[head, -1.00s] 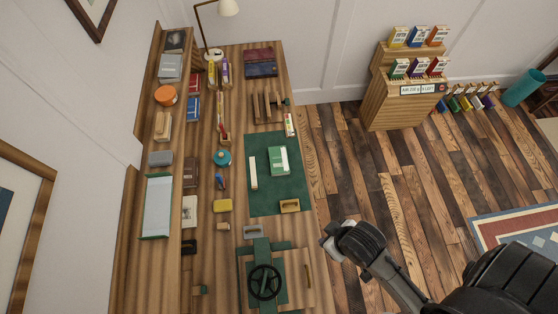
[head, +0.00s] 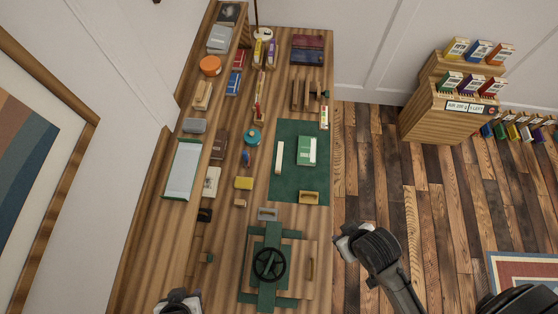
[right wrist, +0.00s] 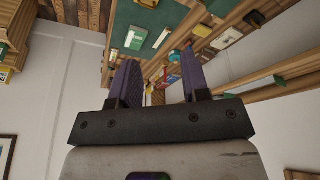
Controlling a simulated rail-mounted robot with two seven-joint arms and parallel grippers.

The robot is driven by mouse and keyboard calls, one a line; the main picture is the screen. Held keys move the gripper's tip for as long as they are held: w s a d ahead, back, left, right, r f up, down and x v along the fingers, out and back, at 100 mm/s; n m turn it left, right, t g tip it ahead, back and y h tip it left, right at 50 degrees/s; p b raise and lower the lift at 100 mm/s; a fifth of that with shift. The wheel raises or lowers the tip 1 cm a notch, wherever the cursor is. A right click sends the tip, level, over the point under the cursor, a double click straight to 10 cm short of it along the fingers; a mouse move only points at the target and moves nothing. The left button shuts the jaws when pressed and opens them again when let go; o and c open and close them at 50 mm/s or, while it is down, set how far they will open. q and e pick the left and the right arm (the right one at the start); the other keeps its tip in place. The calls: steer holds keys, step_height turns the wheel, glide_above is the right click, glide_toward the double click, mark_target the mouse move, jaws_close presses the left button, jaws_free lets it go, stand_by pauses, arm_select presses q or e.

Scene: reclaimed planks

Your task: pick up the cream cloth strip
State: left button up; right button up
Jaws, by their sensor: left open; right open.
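The cream cloth strip (head: 279,157) looks like a narrow pale strip lying on the green mat (head: 288,186), left of a green book (head: 307,151). It also shows in the right wrist view (right wrist: 161,38), small and beyond my fingers. My left gripper (head: 178,298) is at the bottom edge of the head view, partly cut off, well away from the strip. My right gripper (head: 347,243) is right of the bench, over the floor side. In the right wrist view its two purple fingers (right wrist: 160,68) stand apart with nothing between them. Neither gripper touches the strip.
A green press with a black wheel (head: 269,264) stands on the near bench. A tan block (head: 309,197) lies on the mat's near edge, a grey one (head: 267,214) beyond the press. A raised shelf with a white tray (head: 182,170) runs along the left.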

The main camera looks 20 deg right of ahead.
steer(key=shift+o, duration=0.4)
steer(key=shift+o, duration=1.2)
